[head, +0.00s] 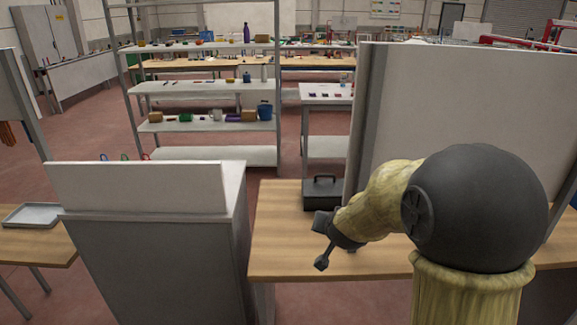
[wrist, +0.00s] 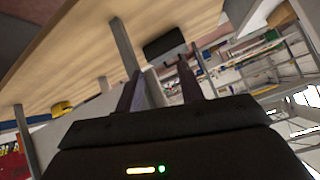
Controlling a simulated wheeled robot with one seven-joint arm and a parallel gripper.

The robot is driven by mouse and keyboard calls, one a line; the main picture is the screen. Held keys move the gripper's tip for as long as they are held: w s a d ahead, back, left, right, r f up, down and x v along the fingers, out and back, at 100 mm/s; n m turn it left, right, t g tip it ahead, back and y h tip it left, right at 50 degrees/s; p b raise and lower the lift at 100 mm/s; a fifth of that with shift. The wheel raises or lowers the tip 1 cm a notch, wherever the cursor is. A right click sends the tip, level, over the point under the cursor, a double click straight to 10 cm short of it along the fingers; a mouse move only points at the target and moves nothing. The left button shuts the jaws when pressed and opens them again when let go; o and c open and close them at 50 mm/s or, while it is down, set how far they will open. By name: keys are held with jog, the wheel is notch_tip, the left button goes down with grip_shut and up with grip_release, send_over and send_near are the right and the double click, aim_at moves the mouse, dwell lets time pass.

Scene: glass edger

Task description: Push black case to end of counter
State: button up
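The black case (head: 322,193) has a handle on top and stands upright on the wooden counter (head: 285,245), near its back edge. The lower left part of the white panel stands close to its right side. In the wrist view the black case (wrist: 165,43) shows beyond the fingertips. My gripper (head: 336,257) is over the counter, nearer the front than the case, and looks apart from it. In the wrist view my gripper (wrist: 160,70) has its two fingers spread with nothing between them.
A grey cabinet (head: 155,265) with a white raised back stands at the counter's left end. A tall white panel (head: 455,120) in a grey frame rises on the counter's right. Shelves (head: 205,87) with small goods stand behind. The counter left of the case is bare.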

jog(key=w+d+r+m+t+h+b, duration=0.1)
jog(key=w+d+m+h, duration=0.1)
jog(key=w+m+h, duration=0.35)
jog(key=w+d+r+m+h, duration=0.2)
jog(key=w+m+h, duration=0.2)
jog(key=w, duration=0.3)
jog(key=s+a+f+m+g+h, duration=0.1)
jog(key=s+a+f+m+g, duration=0.1)
jog(key=s+f+g, duration=0.3)
jog(key=s+a+f+m+g+h+b, duration=0.1)
jog(key=s+a+f+m+g+h, duration=0.1)
jog(key=s+f+m+g, duration=0.3)
jog(key=a+g, duration=0.1)
jog(key=g, duration=0.2)
jog(key=shift+s+a, duration=0.25)
jog(key=shift+s, duration=0.05)
jog(key=shift+w+h, duration=0.1)
jog(key=shift+h, duration=0.15)
